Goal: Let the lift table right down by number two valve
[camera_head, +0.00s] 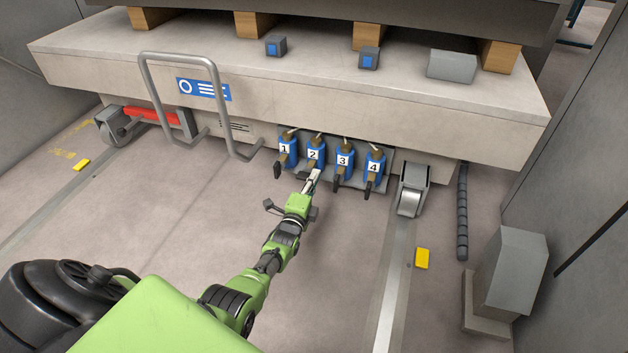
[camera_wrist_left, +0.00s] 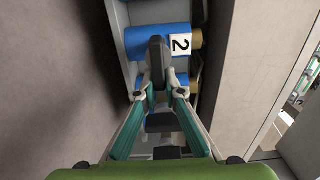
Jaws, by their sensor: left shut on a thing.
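The lift table (camera_head: 330,100) is a wide, pale grey platform across the top of the head view. Under its front edge stand blue valves in a row, numbered 1 to 4. Number two valve (camera_head: 314,154) is second from the left and also shows in the left wrist view (camera_wrist_left: 160,42), with its white "2" label. Its dark lever (camera_wrist_left: 157,62) points out toward my wrist camera. My left gripper (camera_head: 314,180) is at this lever, and its fingers are shut on it, one on each side. The finger pads partly hide the lever's end. My right gripper is not in view.
Valve 1 (camera_head: 286,150) stands close on the left, valves 3 (camera_head: 343,160) and 4 (camera_head: 374,166) close on the right. A grey tube handle (camera_head: 146,75) rises at the left. Open floor lies in front.

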